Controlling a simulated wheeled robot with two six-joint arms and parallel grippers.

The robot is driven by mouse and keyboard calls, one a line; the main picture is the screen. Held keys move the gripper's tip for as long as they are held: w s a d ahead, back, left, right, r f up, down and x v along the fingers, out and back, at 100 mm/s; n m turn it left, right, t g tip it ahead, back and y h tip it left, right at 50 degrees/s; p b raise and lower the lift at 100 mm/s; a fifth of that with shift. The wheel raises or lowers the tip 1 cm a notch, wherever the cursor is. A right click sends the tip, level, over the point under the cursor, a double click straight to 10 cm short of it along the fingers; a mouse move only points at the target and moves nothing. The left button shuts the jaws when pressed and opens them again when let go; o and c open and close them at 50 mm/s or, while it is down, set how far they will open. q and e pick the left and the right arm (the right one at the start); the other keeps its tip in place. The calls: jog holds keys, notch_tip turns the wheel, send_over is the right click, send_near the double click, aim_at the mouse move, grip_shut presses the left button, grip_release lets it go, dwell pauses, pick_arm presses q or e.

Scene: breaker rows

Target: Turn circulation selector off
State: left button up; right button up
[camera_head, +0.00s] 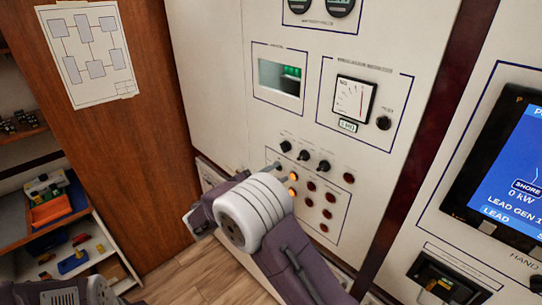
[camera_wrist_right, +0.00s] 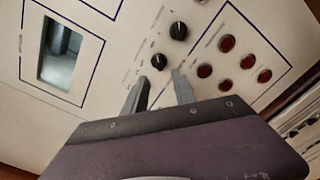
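Several black rotary knobs, among them one at the left (camera_head: 286,146), a middle one (camera_head: 304,155) and a right one (camera_head: 324,165), sit in a row on the white panel. Their labels are too small to read, so I cannot tell which is the circulation selector. My right gripper (camera_head: 277,172) reaches the panel just below this row, its fingers partly hidden by its own wrist. In the right wrist view the gripper (camera_wrist_right: 161,76) is open, with a small black knob (camera_wrist_right: 159,61) just beyond and between its fingertips. A larger knob (camera_wrist_right: 178,30) is farther up. My left gripper is not visible.
Several red round buttons (camera_head: 330,197) lie below the knobs. A display (camera_head: 280,78) and an analog meter (camera_head: 353,100) are above them. A blue screen (camera_head: 510,170) is at the right. Shelves with bins (camera_head: 50,210) and a wooden board (camera_head: 150,120) are at the left.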

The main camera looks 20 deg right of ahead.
aim_at(300, 159)
jog(key=p+x, duration=0.4)
jog(key=x, duration=0.4)
jog(key=shift+w+d+r, duration=0.1)
jog(key=shift+w+r, duration=0.05)
jog(key=shift+w+d, duration=0.2)
jog(key=shift+d, duration=0.3)
jog(key=shift+w+f, duration=0.1)
jog(key=shift+f, duration=0.1)
grip_shut()
